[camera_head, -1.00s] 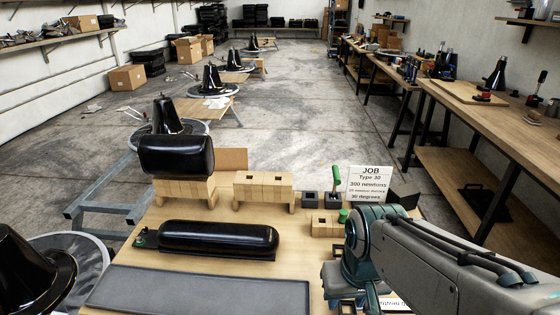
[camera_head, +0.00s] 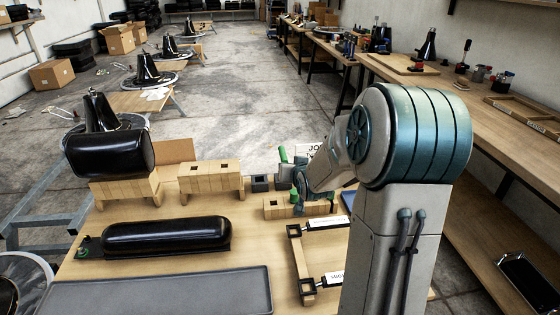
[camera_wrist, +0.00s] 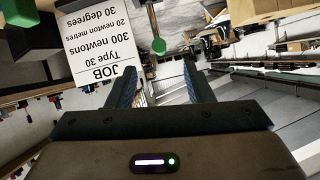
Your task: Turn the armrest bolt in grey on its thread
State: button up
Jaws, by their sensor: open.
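My gripper (camera_wrist: 160,70) is open, with nothing between its two dark fingers in the wrist view. In the head view it is mostly hidden by my arm. A grey block (camera_head: 260,184) stands on the table beside a second grey block that holds an upright green-handled piece (camera_head: 284,155). I cannot tell for sure which piece is the armrest bolt. Another green piece (camera_head: 294,197) shows at the wooden block (camera_head: 275,210) by my gripper. A green-headed stem (camera_wrist: 158,45) shows beyond the fingertips, apart from them.
A job card (camera_wrist: 95,40) stands near my gripper. Wooden stands (camera_head: 211,178) and a black cushion (camera_head: 108,153) are at the back left. A grey tray (camera_head: 160,291) lies in front. A wooden frame with white labels (camera_head: 328,222) lies below my arm.

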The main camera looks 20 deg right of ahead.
aim_at(283, 157)
jog(key=shift+w+d+t, duration=0.3)
jog(key=shift+w+d, duration=0.3)
jog(key=shift+a+x, duration=0.15)
jog(key=shift+x, duration=3.25)
jog(key=shift+a+x, duration=0.15)
jog(key=shift+x, duration=3.2)
jog(key=shift+r, duration=0.15)
grip_shut()
